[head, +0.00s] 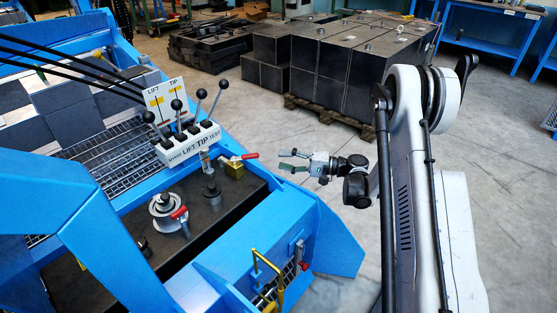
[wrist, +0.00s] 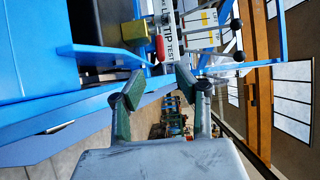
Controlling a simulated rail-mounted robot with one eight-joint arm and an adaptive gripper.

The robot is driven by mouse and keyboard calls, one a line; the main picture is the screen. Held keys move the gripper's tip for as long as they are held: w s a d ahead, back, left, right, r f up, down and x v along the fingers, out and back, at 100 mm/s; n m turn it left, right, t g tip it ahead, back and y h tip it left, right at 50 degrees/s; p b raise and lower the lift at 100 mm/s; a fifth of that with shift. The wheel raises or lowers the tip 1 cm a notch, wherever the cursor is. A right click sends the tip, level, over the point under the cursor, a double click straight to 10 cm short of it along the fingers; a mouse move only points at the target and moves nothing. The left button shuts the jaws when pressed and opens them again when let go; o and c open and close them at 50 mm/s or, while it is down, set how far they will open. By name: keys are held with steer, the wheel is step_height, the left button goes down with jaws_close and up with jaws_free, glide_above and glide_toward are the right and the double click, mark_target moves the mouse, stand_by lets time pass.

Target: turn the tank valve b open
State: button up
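A brass valve (head: 235,168) with a red lever handle (head: 250,156) stands on the dark tank top, beside the lever block. A second red-handled fitting (head: 180,213) sits on a round silver cap nearer the front left. A third red handle (head: 305,266) shows on the blue frame's end. No letter shows, so I cannot tell which is valve b. My gripper (head: 282,160) is open and empty, to the right of the brass valve and apart from it. In the wrist view, the brass body (wrist: 135,32) and red handle (wrist: 160,48) lie beyond my open green fingers (wrist: 158,70).
The lever block (head: 190,145), marked LIFT TIP TEST, carries several black-knobbed levers. The blue frame wall (head: 265,235) borders the tank top. A yellow bent bar (head: 265,268) rises at the frame's end. Black blocks (head: 335,65) stand on a pallet behind. Floor around my gripper is clear.

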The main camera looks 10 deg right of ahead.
mark_target(245, 158)
steer(key=shift+w, duration=0.2)
steer(key=c, duration=0.4)
steer(key=w+a+g+h+p, duration=0.1)
steer(key=w, duration=0.1)
steer(key=w+a+n+g+h+p, duration=0.1)
steer(key=w, duration=0.2)
steer(key=w+a+g+h+p, duration=0.1)
steer(key=w+p, duration=0.1)
steer(key=shift+w+a+f+n+g, duration=0.1)
steer(key=shift+w+a+n+g, duration=0.2)
steer(key=shift+n+g, duration=0.1)
jaws_close()
steer(key=w+a+r+n+g+h+p, duration=0.2)
steer(key=w+a+r+g+h+p, duration=0.15)
steer(key=w+r+h+p, duration=0.4)
steer(key=a+r+g+h+p, duration=0.1)
steer(key=a+r+h, duration=0.15)
steer(key=r, duration=0.45)
steer(key=a+r+g+h+p, duration=0.1)
steer(key=a+r+h, duration=0.1)
steer(key=r+h, duration=0.35)
steer(key=s+f+y+b, duration=0.1)
steer(key=s+f, duration=0.3)
steer(key=f, duration=0.5)
steer(key=s+f+b, duration=0.4)
steer(key=f, duration=0.4)
steer(key=shift+s+d+f+n+y+b, duration=0.2)
steer(key=shift+f+n+y+b, duration=0.15)
steer(key=shift+f+n, duration=0.05)
